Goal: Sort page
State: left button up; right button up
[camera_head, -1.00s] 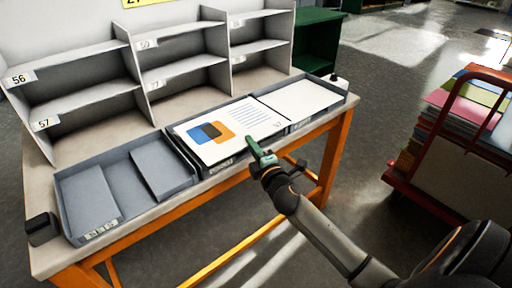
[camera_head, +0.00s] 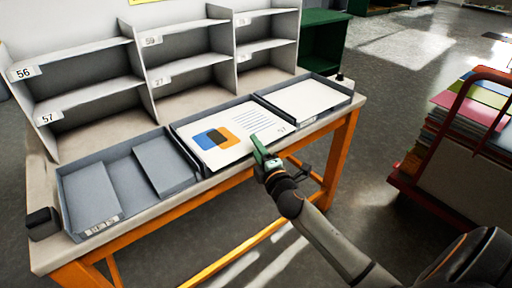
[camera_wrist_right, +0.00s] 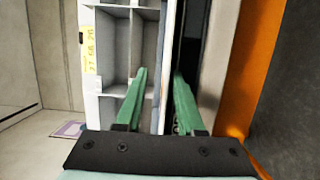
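A white page (camera_head: 240,120) with a blue and orange graphic and printed lines lies in the middle tray (camera_head: 186,150). A small number, too small to read surely, is at its corner nearest the gripper. My right gripper (camera_head: 260,148) is at the front edge of that tray, beside this corner. In the right wrist view its two green fingers (camera_wrist_right: 161,85) stand apart with a gap between them. I cannot tell there whether the page's edge lies in the gap. My left gripper is not in view.
A numbered shelf unit (camera_head: 150,60) stands at the table's back. A right tray (camera_head: 303,98) holds white paper; a left tray (camera_head: 120,172) holds two grey panels. A red cart (camera_head: 395,178) with stacked coloured sheets stands at right. Floor between is clear.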

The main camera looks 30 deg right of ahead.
jog(key=shift+s, duration=0.1)
jog(key=s+a, duration=0.2)
jog(key=s, duration=1)
jog(key=shift+a, duration=0.2)
jog(key=shift+c, duration=0.2)
